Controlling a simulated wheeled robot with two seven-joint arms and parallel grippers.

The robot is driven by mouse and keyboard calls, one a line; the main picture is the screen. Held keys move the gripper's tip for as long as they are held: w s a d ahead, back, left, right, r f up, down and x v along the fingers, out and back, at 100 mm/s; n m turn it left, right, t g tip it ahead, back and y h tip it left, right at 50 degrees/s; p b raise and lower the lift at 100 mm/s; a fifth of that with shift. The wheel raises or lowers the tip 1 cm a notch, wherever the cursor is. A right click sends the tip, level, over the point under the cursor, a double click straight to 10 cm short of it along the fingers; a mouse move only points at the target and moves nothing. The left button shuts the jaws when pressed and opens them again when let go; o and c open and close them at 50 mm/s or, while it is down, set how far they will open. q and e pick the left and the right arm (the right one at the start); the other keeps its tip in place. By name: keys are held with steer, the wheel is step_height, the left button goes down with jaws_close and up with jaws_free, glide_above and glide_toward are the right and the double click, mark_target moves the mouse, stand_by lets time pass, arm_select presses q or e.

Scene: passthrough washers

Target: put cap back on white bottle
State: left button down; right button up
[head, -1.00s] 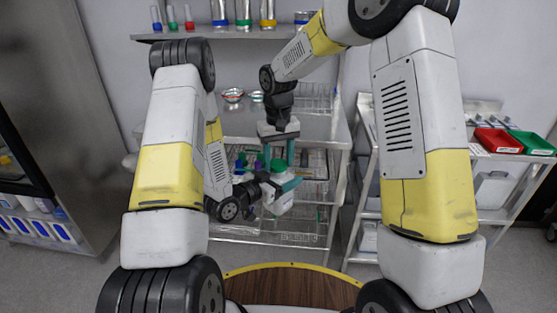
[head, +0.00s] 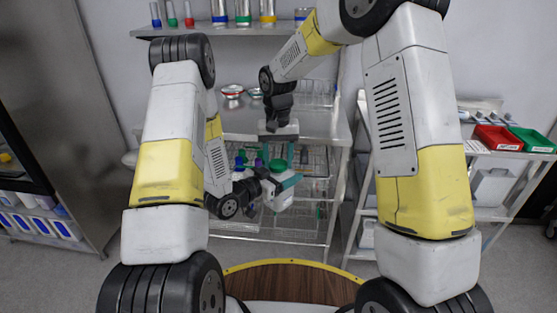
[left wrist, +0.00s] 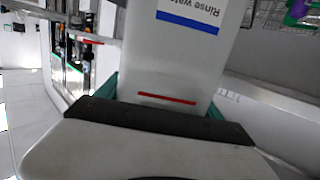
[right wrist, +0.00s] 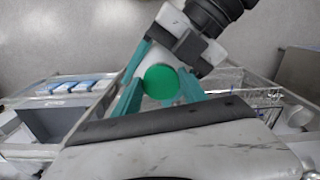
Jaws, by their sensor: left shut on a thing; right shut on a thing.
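The white bottle (head: 282,202) is held by my left gripper (head: 280,187), whose teal fingers are closed around it. Its "Rinse water" label shows in the left wrist view (left wrist: 180,60). My right gripper (head: 279,158) points down from above, shut on the green cap (head: 278,165). The cap also shows between the teal fingers in the right wrist view (right wrist: 161,82). The cap is over the bottle's top; I cannot tell whether they touch. The bottle's neck is mostly hidden by the cap and fingers.
A wire-rack metal shelf unit (head: 240,228) stands behind the grippers, with bowls (head: 232,91) on its top. A wall shelf (head: 200,31) holds several containers. A side cart at the right carries a red tray (head: 497,139) and a green tray (head: 533,140).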

steer(key=m, duration=0.5)
steer(key=shift+a, duration=0.25)
steer(key=m, duration=0.5)
steer(key=shift+a+m, duration=0.1)
steer(key=shift+m, duration=0.3)
steer(key=m, duration=0.5)
steer(key=shift+w, duration=0.2)
steer(key=m, duration=0.5)
steer(key=shift+w+a+m, duration=0.1)
steer(key=shift+w+m, duration=0.05)
steer(key=shift+m, duration=0.15)
steer(key=m, duration=0.5)
steer(key=shift+w+m, duration=0.15)
steer(key=shift+m, duration=0.15)
steer(key=m, duration=0.5)
steer(key=shift+w+d+f+m, duration=0.1)
steer(key=shift+d+m, duration=0.15)
steer(key=shift+m, duration=0.05)
steer(key=m, duration=0.2)
steer(key=shift+d+f+m, duration=0.1)
steer(key=shift+f+m, duration=0.05)
steer(key=shift+m, duration=0.25)
steer(key=m, duration=0.2)
steer(key=shift+s+d+f+m, duration=0.2)
steer(key=shift+d+f+m, duration=0.1)
steer(key=shift+d+f, duration=0.05)
steer(key=shift+w+a+r+m, duration=0.2)
steer(key=shift+r+m, duration=0.25)
steer(key=shift+m, duration=0.15)
